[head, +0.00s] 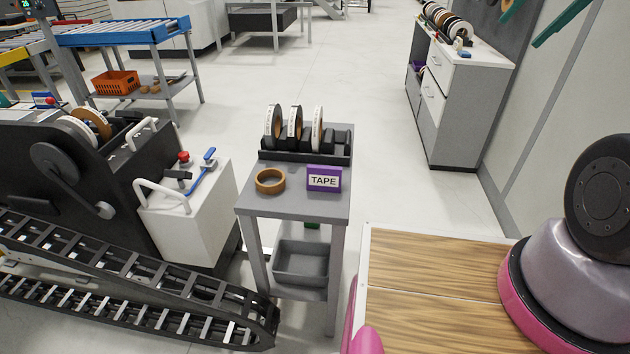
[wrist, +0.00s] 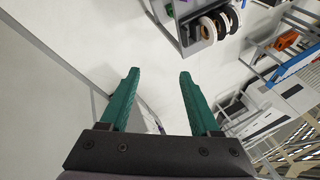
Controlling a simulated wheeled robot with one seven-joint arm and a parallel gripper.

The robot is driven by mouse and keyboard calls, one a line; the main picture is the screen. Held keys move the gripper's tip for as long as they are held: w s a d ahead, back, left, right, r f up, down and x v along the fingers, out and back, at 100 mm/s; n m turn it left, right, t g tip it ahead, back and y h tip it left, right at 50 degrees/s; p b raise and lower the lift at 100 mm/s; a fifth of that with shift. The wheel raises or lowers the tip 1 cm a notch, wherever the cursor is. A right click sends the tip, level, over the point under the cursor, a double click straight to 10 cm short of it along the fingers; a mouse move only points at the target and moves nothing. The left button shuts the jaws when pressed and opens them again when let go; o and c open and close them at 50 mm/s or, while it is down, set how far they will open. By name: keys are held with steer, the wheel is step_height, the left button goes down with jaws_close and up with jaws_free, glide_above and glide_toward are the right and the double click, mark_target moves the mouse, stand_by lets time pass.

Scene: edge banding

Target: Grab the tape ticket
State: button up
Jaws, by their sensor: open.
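The tape ticket (head: 324,180) is a small purple block with a white label reading TAPE. It stands upright near the front right corner of a small grey stand (head: 297,203). A brown tape roll (head: 270,181) lies flat to its left, apart from it. My gripper (head: 519,31) shows at the top right of the head view, far from the ticket. In the wrist view, its two teal fingers (wrist: 158,73) are spread with nothing between them. I cannot make out the ticket in the wrist view.
Behind the ticket, a black rack (head: 305,157) holds several upright tape rolls. A black machine (head: 75,175) and a white box with levers (head: 190,215) stand left. A wood-topped surface (head: 435,290) is at right front. Open floor lies behind the stand.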

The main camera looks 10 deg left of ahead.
mark_target(328, 167)
steer(key=w+a+f+m+g+y, duration=0.2)
steer(key=w+a+f+m+y, duration=0.15)
steer(key=a+f, duration=0.45)
steer(key=w+a+f+m+g+y, duration=0.25)
steer(key=w+a+f, duration=0.25)
steer(key=f, duration=0.5)
steer(key=w+a+f+m+g+y, duration=0.25)
steer(key=w+a+f, duration=0.25)
steer(key=a+f, duration=0.3)
steer(key=a+f+m+y, duration=0.1)
steer(key=a+f, duration=0.1)
steer(key=f, duration=0.3)
steer(key=a+f+m, duration=0.2)
steer(key=f, duration=0.2)
steer(key=a+f+m+t+y, duration=0.1)
steer(key=a+f, duration=0.2)
steer(key=f, duration=0.2)
steer(key=shift+a+f+y, duration=0.1)
steer(key=shift+f+y, duration=0.2)
steer(key=shift+y, duration=0.05)
steer(key=shift+f+x, duration=0.2)
steer(key=shift+x, duration=1.15)
steer(key=shift+f+x, duration=0.2)
steer(key=shift+x, duration=1.15)
steer(key=shift+w, duration=0.15)
jaws_close()
